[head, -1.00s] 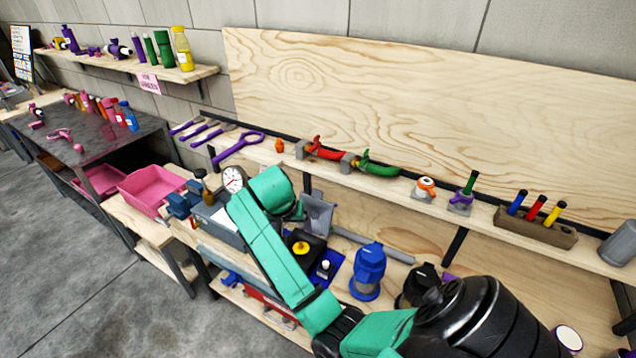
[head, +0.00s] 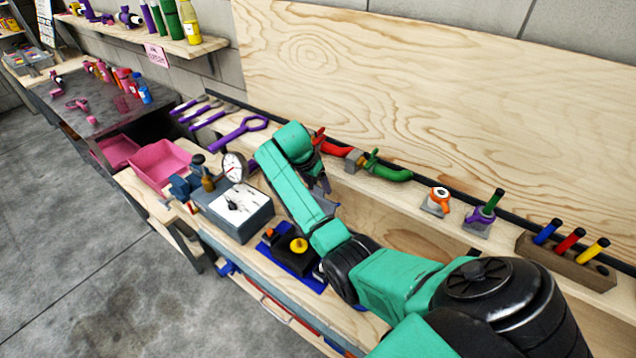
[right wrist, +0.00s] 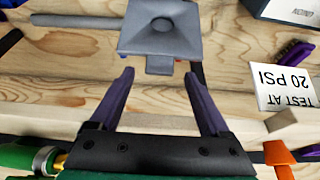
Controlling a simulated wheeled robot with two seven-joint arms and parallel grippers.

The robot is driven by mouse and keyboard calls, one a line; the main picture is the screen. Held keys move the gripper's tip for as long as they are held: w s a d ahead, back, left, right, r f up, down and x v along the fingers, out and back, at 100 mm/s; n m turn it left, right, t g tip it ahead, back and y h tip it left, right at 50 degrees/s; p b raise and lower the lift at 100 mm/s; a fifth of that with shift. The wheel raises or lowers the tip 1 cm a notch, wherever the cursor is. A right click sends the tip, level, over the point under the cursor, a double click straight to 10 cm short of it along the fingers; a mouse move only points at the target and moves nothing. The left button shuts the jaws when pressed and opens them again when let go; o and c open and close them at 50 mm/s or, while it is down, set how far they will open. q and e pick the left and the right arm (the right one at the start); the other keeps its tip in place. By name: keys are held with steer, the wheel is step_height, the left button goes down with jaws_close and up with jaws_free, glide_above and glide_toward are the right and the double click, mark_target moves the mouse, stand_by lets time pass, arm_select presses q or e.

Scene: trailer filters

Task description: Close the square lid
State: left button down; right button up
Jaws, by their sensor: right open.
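The square lid (right wrist: 160,30) is a grey plate with a round dimple in its middle and a small tab on its near edge. It shows at the top centre of the right wrist view. In the head view only a grey part of it (head: 325,203) shows beside my green arm, and the rest is hidden. My right gripper (right wrist: 158,74) has two purple fingers spread apart with nothing between them. The fingertips lie just short of the lid's tab, on either side of it, apart from the lid. My left gripper is not in view.
A box with a dial gauge (head: 232,166) and a black block with a yellow knob (head: 297,246) stand left of my arm. Red and green handled valves (head: 385,172) line the shelf behind. A "TEST AT 20 PSI" card (right wrist: 285,88) is right of the gripper.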

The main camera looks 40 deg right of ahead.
mark_target(320, 187)
steer(key=x, duration=0.2)
steer(key=shift+w+d+f, duration=0.1)
steer(key=shift+d+f, duration=0.15)
steer(key=shift+d, duration=0.2)
steer(key=shift+f, duration=0.1)
steer(key=shift+a, duration=0.45)
steer(key=c, duration=0.4)
steer(key=shift+d, duration=0.1)
jaws_close()
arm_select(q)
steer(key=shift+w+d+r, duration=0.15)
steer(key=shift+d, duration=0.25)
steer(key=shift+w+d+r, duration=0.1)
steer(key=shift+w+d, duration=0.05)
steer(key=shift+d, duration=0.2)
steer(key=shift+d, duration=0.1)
arm_select(e)
steer(key=shift+r, duration=0.25)
